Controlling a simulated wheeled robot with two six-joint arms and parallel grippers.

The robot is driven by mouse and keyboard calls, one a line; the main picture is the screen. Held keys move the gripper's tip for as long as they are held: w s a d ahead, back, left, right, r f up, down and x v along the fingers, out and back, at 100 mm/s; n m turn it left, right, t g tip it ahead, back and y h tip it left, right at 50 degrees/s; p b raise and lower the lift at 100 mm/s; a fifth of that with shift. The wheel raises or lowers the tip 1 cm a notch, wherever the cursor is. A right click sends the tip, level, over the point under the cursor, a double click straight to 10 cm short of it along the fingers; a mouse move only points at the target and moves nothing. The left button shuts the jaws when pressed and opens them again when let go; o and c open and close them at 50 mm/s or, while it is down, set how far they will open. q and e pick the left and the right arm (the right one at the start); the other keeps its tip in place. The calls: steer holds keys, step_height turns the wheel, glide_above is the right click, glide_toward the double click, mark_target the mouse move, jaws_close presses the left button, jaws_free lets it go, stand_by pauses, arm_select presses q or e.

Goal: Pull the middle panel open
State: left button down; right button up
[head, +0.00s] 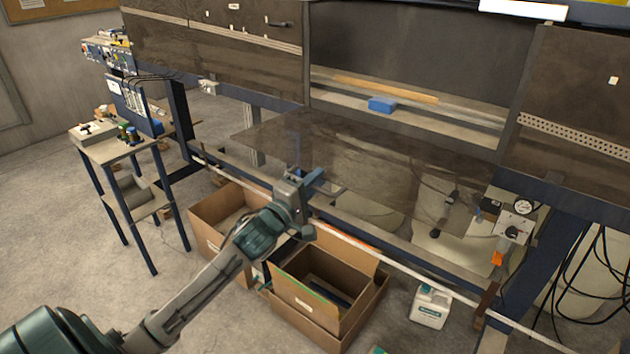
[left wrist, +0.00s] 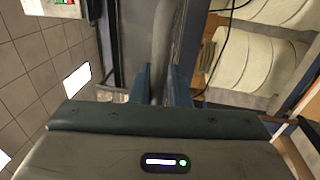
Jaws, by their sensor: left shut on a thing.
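The middle panel (head: 375,160) is a dark, see-through sheet. It is tilted down and forward below the open middle bay of the machine. My left gripper (head: 318,182) is at the panel's front edge, toward its left side. In the left wrist view its two blue fingers (left wrist: 160,84) are shut around a grey bar (left wrist: 161,45), which looks like the panel's handle. The fingers hide part of the grip. My right gripper is not in view.
A blue block (head: 382,104) and a wooden strip (head: 385,89) lie in the open bay. Cardboard boxes (head: 300,297) and a white jug (head: 430,306) stand on the floor below. A side table (head: 110,150) is at left. Cables hang at right.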

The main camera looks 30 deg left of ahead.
arm_select(q)
steer(key=shift+r, duration=0.2)
step_height(320, 180, up, 6)
steer(key=p, duration=0.5)
steer(key=shift+w+r, duration=0.25)
steer(key=shift+w, duration=0.15)
steer(key=c, duration=1.5)
jaws_free()
steer(key=shift+w+f, duration=0.15)
steer(key=shift+f, duration=0.15)
